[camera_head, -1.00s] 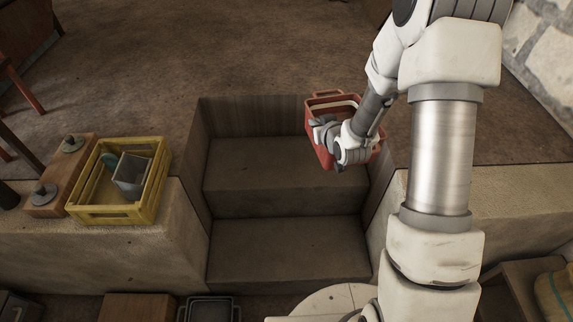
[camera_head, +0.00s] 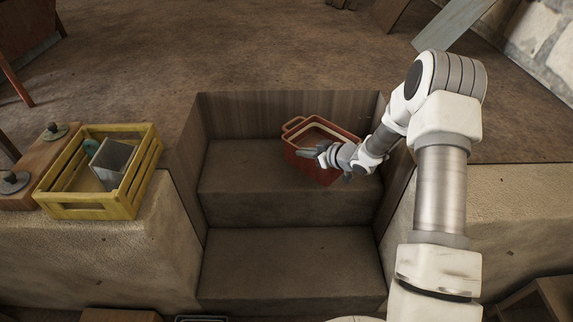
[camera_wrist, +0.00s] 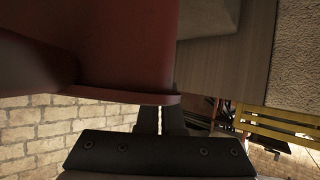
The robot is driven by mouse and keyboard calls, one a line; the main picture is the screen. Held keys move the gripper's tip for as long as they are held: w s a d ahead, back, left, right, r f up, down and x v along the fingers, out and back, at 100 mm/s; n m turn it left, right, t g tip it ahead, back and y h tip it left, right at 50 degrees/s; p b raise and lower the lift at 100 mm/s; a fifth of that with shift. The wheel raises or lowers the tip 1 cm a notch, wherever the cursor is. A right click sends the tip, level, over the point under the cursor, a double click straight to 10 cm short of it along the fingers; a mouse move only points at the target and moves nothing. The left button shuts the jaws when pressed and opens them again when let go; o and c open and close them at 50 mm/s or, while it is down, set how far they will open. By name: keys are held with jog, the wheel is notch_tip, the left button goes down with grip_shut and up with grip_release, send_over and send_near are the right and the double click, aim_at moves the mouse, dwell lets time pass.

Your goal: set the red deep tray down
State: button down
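The red deep tray (camera_head: 323,173) is in the stair recess, over or on the upper step (camera_head: 240,168), close to the back wooden riser. I cannot tell whether its base touches the step. It looks roughly level and turned at an angle to the step. My gripper (camera_head: 312,151) is at its near rim and covers part of it. In the wrist view the tray's red wall and rim (camera_wrist: 125,95) fill the upper left. The fingers (camera_wrist: 160,122) meet the rim and look closed on it; their tips are partly hidden.
The lower step (camera_head: 290,262) is bare, and the left part of the upper step is free. A yellow crate (camera_head: 95,205) holding a grey box (camera_head: 112,163) stands on the left ledge beside a wooden block (camera_head: 25,192). Recess walls rise on both sides.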

aim_at(283, 151)
jog(key=b+x, duration=0.3)
jog(key=x, duration=0.8)
jog(key=shift+w+a+f, duration=0.1)
jog(key=shift+w+f, duration=0.15)
jog(key=shift+f, duration=0.05)
jog(key=shift+f+b, duration=1.1)
jog(key=shift+f, duration=0.85)
jog(key=shift+f, duration=0.15)
jog(key=c, duration=1.1)
grip_release()
